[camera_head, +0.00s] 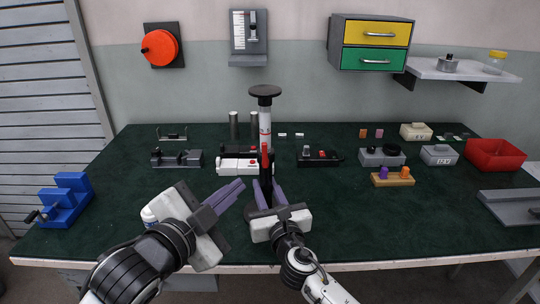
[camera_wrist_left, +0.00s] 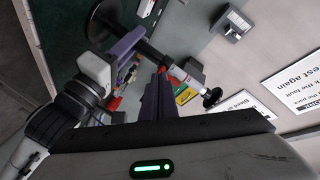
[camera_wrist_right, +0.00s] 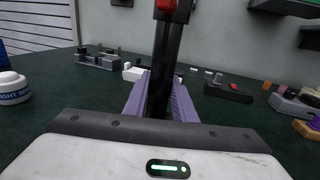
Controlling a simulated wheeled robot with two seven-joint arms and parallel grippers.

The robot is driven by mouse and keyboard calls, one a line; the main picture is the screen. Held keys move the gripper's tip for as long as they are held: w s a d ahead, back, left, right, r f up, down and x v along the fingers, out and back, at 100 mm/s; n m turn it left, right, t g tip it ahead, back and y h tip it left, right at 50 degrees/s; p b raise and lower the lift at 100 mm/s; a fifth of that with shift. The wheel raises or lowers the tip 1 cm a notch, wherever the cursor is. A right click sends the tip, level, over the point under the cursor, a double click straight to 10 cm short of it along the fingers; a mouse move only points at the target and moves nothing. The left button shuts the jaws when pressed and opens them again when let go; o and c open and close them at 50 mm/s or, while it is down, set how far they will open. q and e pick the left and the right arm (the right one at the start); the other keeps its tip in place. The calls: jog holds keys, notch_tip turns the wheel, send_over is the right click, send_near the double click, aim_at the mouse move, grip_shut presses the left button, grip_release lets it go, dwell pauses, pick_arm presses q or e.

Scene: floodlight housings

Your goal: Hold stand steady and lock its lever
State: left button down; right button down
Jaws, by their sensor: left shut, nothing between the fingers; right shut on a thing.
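The stand has a black lower column (camera_head: 264,178), a pale upper tube (camera_head: 265,128) and a round black top, and stands upright at the front middle of the table. Its red lever (camera_head: 265,152) is at the column's upper end and shows at the top of the right wrist view (camera_wrist_right: 174,8). My right gripper (camera_head: 263,188) is shut on the black column, with a purple finger on each side in the right wrist view (camera_wrist_right: 160,95). My left gripper (camera_head: 242,184) is shut and empty, left of the column and below the lever. The lever's exact angle is hard to tell.
A white jar (camera_wrist_right: 13,88) stands left of the stand, partly behind my left gripper in the head view. Switch boxes (camera_head: 238,166) are behind the stand. A blue vise-like block (camera_head: 67,198) is far left, a red bin (camera_head: 495,155) far right.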

aim_at(265, 154)
pick_arm(q)
jog(key=d+r+m+t, duration=0.1)
jog(key=m, duration=0.1)
jog(key=s+d+r+m, duration=0.1)
jog(key=m, duration=0.1)
jog(key=s+d+r+m+t+y, duration=0.1)
jog(key=d+m, duration=0.1)
jog(key=m, duration=0.1)
jog(key=shift+s+r+t, duration=0.1)
jog(key=shift+s+t, duration=0.15)
jog(key=shift+t, duration=0.05)
jog(key=x, duration=1)
